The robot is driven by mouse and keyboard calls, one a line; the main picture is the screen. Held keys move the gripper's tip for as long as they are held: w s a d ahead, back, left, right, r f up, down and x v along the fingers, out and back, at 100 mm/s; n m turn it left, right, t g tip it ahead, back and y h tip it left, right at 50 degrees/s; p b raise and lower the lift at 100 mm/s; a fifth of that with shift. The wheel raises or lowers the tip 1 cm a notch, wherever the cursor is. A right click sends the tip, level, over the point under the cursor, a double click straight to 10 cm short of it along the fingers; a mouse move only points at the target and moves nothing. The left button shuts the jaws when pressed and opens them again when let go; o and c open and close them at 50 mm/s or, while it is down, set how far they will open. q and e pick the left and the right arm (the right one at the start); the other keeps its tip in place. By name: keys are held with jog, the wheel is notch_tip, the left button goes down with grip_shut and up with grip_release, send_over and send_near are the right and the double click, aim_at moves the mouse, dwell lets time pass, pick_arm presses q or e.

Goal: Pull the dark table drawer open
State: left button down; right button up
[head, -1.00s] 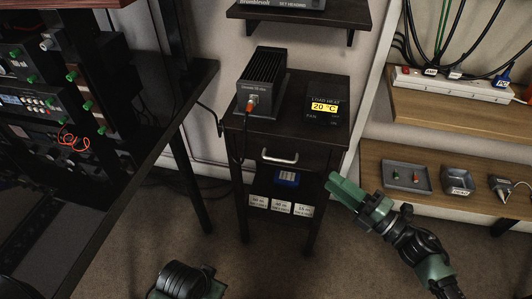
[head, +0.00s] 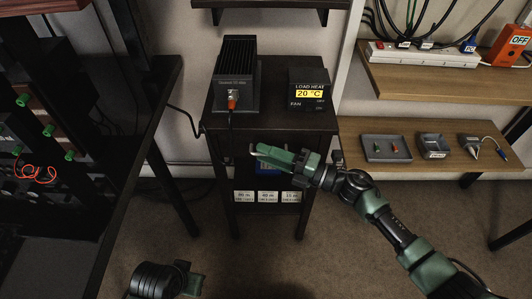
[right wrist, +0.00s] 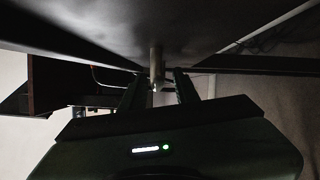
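The dark table (head: 215,115) stands in the middle of the head view. Its dark drawer front (head: 233,152) lies under the top and looks closed, partly covered by my right gripper. My right gripper (head: 268,153) reaches in from the right across the drawer front and hides most of the handle. In the right wrist view the metal handle (right wrist: 157,62) shows at the tips of the two dark fingers (right wrist: 160,88). A gap shows between the fingers, so the gripper is open; contact with the handle cannot be told. Of my left arm only a part shows at the bottom; its fingers do not show.
A black finned box (head: 236,80) and a load heat display (head: 308,90) stand on the table. Labels (head: 268,197) show below the drawer. A rack bench (head: 130,150) is at left, and a wooden shelf (head: 375,170) with trays at right. Floor in front is clear.

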jog(key=shift+w+a, duration=0.1)
jog(key=shift+a, duration=0.05)
grip_shut()
dwell(1.4)
